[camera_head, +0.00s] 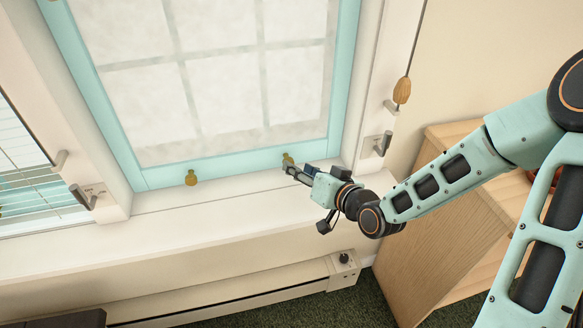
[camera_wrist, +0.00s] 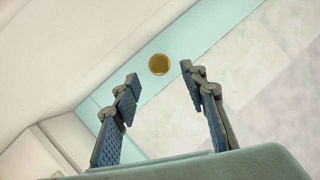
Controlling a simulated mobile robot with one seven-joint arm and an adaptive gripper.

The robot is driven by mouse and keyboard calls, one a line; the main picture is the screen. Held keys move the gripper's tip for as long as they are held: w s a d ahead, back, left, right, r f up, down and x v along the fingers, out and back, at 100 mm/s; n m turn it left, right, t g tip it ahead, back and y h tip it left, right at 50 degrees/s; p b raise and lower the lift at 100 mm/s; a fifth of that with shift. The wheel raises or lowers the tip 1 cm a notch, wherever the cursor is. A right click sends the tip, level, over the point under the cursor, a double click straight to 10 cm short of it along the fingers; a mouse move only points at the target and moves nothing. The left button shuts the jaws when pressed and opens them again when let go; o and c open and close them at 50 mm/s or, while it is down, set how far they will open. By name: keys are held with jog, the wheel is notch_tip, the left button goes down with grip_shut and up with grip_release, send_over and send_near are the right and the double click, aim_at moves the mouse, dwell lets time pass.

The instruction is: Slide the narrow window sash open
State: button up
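A teal-framed window sash (camera_head: 235,164) with frosted, gridded panes fills the upper middle of the head view. Two brass knobs sit on its bottom rail, a left knob (camera_head: 191,178) and a right knob (camera_head: 288,158). My gripper (camera_head: 289,171) is at the right knob, which it partly hides. In the wrist view, my gripper (camera_wrist: 160,71) is open, its blue-padded fingers apart. A round brass knob (camera_wrist: 159,64) shows between and slightly beyond the fingertips, against the teal rail (camera_wrist: 205,40). I see no finger touching the knob.
A white sill (camera_head: 230,215) runs below the sash, with a baseboard heater (camera_head: 230,296) under it. A wooden cabinet (camera_head: 425,235) stands at right beneath my arm. A cord with a wooden pull (camera_head: 402,90) hangs right of the window. Another window with blinds (camera_head: 22,165) is at left.

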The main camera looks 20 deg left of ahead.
jog(key=b+x, duration=0.1)
jog(key=x, duration=0.3)
jog(key=shift+w+a+f, duration=0.15)
jog(key=shift+w+a, duration=0.1)
jog(key=shift+a, duration=0.05)
grip_shut()
